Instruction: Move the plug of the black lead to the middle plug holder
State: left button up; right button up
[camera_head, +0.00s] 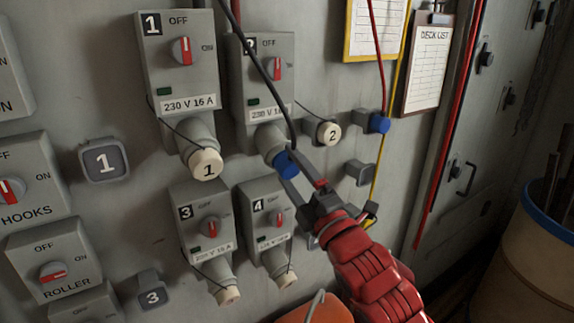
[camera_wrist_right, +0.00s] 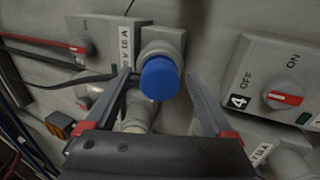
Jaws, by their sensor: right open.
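The black lead (camera_head: 262,62) hangs from above and ends in a blue plug (camera_head: 286,164), seated in the socket under switch box 2 (camera_head: 268,78). The blue plug (camera_wrist_right: 160,79) lies between the fingers in the right wrist view. My right gripper (camera_head: 294,168) is open, its fingers on either side of the plug; I cannot tell whether they touch it. The middle plug holder (camera_head: 358,171) is a grey bracket on the wall to the right, with no plug seen in it. Above it, the red lead's blue plug (camera_head: 379,123) sits in the top holder. My left gripper is not in view.
The cap marked 2 (camera_head: 329,133) sits on a wall mount between box 2 and the holders. Boxes 3 (camera_head: 202,212) and 4 (camera_head: 266,214) are below. A yellow lead (camera_head: 392,95) runs down past the holders. An orange object (camera_head: 310,311) is at the bottom edge.

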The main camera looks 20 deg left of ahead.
aim_at(293, 172)
jog(key=shift+b, duration=0.55)
dwell(0.8)
grip_shut()
dwell(0.4)
jog(key=shift+s+d+f, duration=0.15)
jog(key=shift+f, duration=0.05)
jog(key=shift+s+d+f+b, duration=0.1)
jog(key=shift+s+d+b, duration=0.25)
jog(key=shift+d, duration=0.3)
jog(key=shift+s+d+f, duration=0.15)
jog(key=shift+s+d, duration=0.05)
jog(key=shift+s, duration=0.1)
jog(key=shift+b+v, duration=0.45)
jog(key=shift+v, duration=1.2)
